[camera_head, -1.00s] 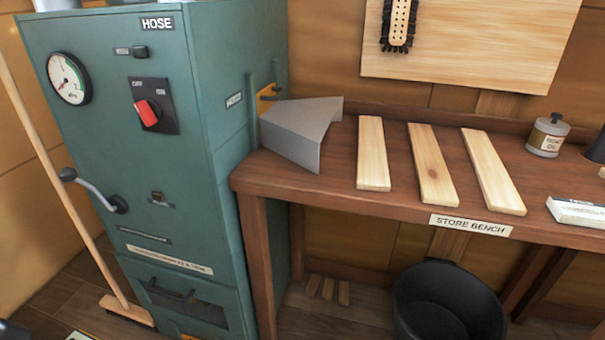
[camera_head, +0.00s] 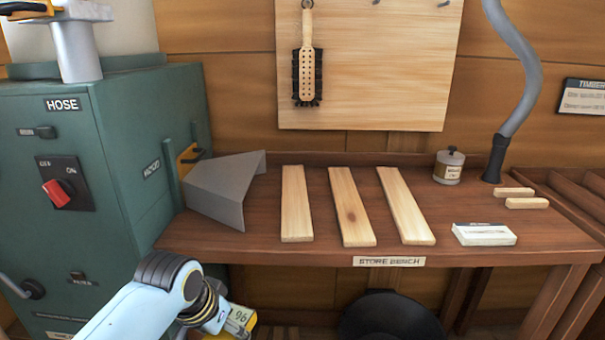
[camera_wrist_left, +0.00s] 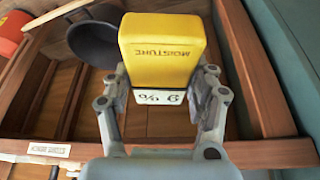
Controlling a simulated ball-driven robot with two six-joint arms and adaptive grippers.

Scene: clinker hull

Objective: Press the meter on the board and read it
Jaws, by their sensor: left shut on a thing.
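A yellow moisture meter (camera_wrist_left: 162,40) sits between the fingers of my left gripper (camera_wrist_left: 165,78) in the left wrist view, its lettering upside down there. The gripper is shut on it. Its small white display (camera_wrist_left: 158,98) carries a percent sign and a figure I cannot read for sure. In the head view the meter (camera_head: 240,320) shows partly at the lower edge, in front of the bench. Three pale boards, left (camera_head: 297,205), middle (camera_head: 351,207) and right (camera_head: 405,206), lie side by side on the bench. The meter is apart from them. My right gripper is not in view.
The store bench (camera_head: 270,225) also bears a grey angled metal sheet (camera_head: 225,190), a tin (camera_head: 448,167), a white box (camera_head: 484,234) and small wood pieces (camera_head: 520,197). A green cabinet (camera_head: 130,140) stands left; a black bucket (camera_head: 390,318) is below.

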